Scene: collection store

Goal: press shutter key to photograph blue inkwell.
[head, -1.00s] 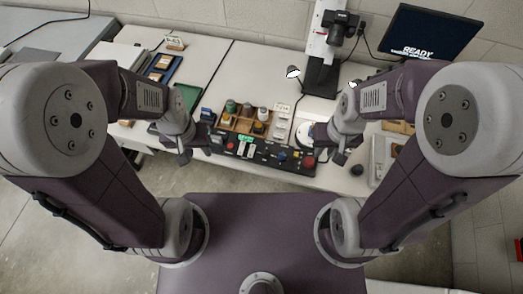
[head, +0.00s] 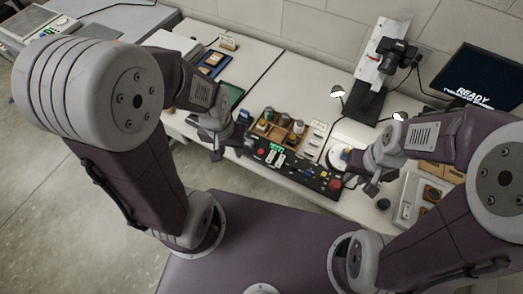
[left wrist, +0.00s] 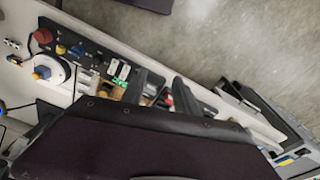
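A small blue and yellow item (head: 346,154), possibly the blue inkwell, is on a white round plate (head: 335,158) beneath the camera (head: 396,52). It also shows on that plate in the left wrist view (left wrist: 41,73). A black control panel (head: 300,173) with a red button (head: 335,185), a green display and pale keys runs along the table's front. I cannot read which key is the shutter. My left gripper (head: 216,153) is near the panel's left end. Its fingers are apart and empty in the left wrist view (left wrist: 168,92). My right gripper (head: 372,183) is near the red button; its opening is unclear.
A wooden compartment tray (head: 283,130) with several small jars stands behind the panel. The monitor (head: 485,82) reads "READY", with an unclear line below. A grey tray (head: 405,203) and a dark round item (head: 383,204) are at right. Two small lamps flank the camera stand.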

